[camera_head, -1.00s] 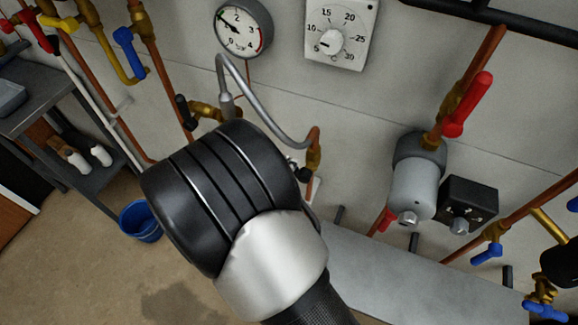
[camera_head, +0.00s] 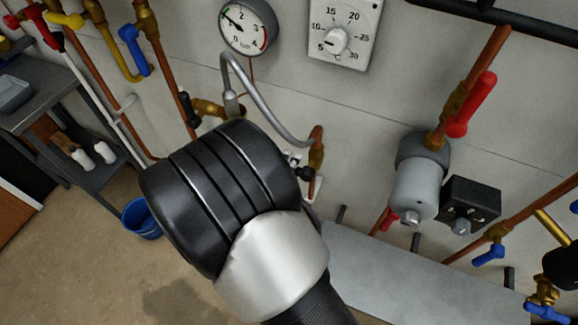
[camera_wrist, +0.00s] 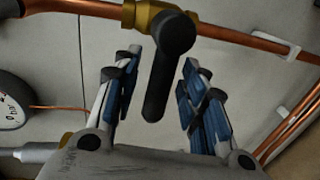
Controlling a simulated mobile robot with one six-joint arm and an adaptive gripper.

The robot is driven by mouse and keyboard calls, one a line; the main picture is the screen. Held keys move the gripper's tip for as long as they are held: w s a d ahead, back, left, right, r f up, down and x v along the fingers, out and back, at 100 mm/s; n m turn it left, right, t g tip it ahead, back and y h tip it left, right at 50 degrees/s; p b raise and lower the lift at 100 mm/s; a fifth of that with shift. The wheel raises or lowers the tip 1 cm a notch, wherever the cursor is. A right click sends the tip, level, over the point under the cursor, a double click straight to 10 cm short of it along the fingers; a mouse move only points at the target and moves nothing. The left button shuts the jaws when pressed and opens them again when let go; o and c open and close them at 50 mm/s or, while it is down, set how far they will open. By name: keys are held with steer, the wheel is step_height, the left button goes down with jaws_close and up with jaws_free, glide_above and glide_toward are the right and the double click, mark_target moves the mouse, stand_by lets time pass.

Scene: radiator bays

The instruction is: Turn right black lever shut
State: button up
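A black lever (camera_wrist: 160,85) on a brass valve body (camera_wrist: 138,15) shows in the wrist view, hanging straight down the picture, across the copper pipe. My gripper (camera_wrist: 160,72) is open, one blue-padded finger on each side of the lever. There is a visible gap between the lever and both fingers. In the head view, a black lever (camera_head: 187,108) stands by a brass fitting left of my wrist. I cannot tell if it is the same lever. My gripper's fingers are mostly hidden behind my wrist there.
A pressure gauge (camera_head: 248,25) and a dial thermostat (camera_head: 337,35) are on the wall above. A grey hose (camera_head: 262,105) arches close behind my wrist. A red lever (camera_head: 472,105) and a grey cylinder (camera_head: 416,185) are at right. A blue bucket (camera_head: 142,217) stands on the floor.

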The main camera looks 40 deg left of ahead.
steer(key=v, duration=1.1)
steer(key=shift+s, duration=0.3)
steer(key=shift+w+d+r, duration=0.1)
steer(key=shift+r, duration=0.1)
